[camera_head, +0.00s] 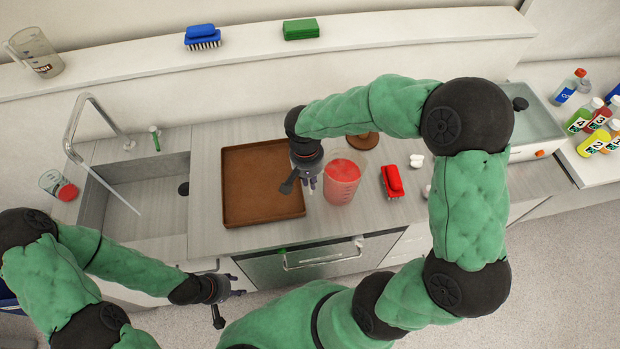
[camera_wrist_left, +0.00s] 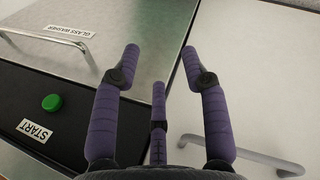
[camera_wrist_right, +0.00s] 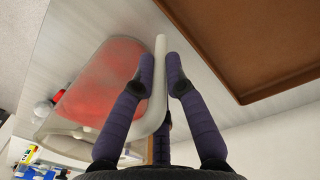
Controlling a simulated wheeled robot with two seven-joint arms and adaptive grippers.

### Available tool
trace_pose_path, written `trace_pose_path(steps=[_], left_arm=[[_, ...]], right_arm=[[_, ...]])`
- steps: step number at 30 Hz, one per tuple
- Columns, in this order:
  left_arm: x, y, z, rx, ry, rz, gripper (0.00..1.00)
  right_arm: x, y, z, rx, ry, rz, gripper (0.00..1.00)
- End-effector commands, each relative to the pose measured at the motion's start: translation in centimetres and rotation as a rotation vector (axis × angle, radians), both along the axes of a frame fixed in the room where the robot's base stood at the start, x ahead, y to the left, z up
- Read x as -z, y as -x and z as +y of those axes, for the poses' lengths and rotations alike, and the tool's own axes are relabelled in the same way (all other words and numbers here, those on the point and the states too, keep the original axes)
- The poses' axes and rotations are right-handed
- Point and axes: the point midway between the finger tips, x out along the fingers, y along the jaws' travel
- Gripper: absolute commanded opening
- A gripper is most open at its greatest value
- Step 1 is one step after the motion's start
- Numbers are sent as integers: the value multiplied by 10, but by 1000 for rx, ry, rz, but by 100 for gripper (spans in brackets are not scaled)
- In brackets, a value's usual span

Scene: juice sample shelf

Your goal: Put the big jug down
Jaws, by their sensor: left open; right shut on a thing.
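The big jug (camera_head: 343,182) is clear with red juice inside, and is at the counter just right of the brown tray. My right gripper (camera_head: 313,183) is at its left side. In the right wrist view the fingers (camera_wrist_right: 160,75) are shut on the jug's pale handle, and the red juice (camera_wrist_right: 103,82) shows to the left. I cannot tell whether the jug's base touches the counter. My left gripper (camera_head: 236,286) is open and empty in front of the counter; the left wrist view shows its spread fingers (camera_wrist_left: 160,65) before the glass washer front.
The brown tray (camera_head: 235,222) looks empty. A red brush (camera_head: 392,181) and small white pieces (camera_head: 416,161) lie right of the jug. A brown round thing (camera_head: 363,141) is behind it. The sink (camera_head: 150,184) holds the left; a red-based beaker (camera_head: 57,185) stands beside it.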

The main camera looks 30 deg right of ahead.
Motion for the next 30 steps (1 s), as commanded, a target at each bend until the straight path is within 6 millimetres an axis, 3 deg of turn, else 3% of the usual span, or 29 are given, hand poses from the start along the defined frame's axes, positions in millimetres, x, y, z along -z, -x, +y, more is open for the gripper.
trace_pose_path(steps=[1,3,16,30], left_arm=[[0,0,0,0,0,0,45],[0,0,0,0,0,0,45],[-2,0,0,0,0,0,45],[-17,0,0,0,0,0,45]], right_arm=[[0,0,0,0,0,0,22],[0,0,0,0,0,0,38],[-7,-1,1,-1,1,-2,38],[-92,-3,6,0,-1,-3,38]])
